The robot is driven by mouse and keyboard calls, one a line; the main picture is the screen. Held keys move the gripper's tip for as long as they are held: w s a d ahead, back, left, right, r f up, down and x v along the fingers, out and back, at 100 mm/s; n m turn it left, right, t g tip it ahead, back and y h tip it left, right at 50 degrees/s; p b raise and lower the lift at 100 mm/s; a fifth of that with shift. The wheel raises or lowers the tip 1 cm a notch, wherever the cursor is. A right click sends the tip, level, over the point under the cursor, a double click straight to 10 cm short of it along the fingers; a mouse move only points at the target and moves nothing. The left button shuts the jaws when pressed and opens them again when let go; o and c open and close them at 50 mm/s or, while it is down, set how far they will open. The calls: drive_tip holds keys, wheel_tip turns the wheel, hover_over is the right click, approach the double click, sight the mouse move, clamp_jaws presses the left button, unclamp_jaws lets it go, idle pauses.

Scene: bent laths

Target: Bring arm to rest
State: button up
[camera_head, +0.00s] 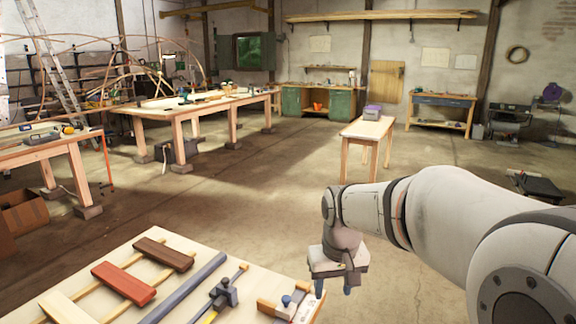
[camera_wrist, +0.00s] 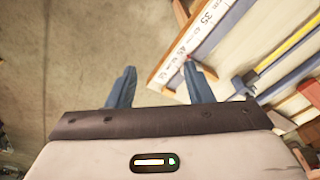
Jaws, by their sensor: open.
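My gripper (camera_head: 333,287) hangs from my arm with its fingers pointing down, at the right edge of the near worktable (camera_head: 110,255) in the head view. The left finger is over bare floor, and the right finger overlaps the edge of a numbered white scale (camera_wrist: 200,30) with a wooden border. I cannot tell whether it touches.
On the near worktable lie a red block (camera_head: 123,283), a dark brown block (camera_head: 163,254), a grey bar (camera_head: 187,286) and a clamp (camera_head: 224,293). A small wooden table (camera_head: 368,128) stands beyond my arm. Long workbenches (camera_head: 190,103) stand at left. The floor between is mostly clear.

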drive_tip(key=s+d+m, duration=0.1)
drive_tip(key=s+d, duration=0.1)
drive_tip(key=s, duration=0.6)
drive_tip(key=s+d+f+t, duration=0.1)
drive_tip(key=s+d, duration=0.2)
drive_tip(key=s, duration=0.5)
drive_tip(key=shift+d+m, duration=0.35)
drive_tip(key=shift+m, duration=0.05)
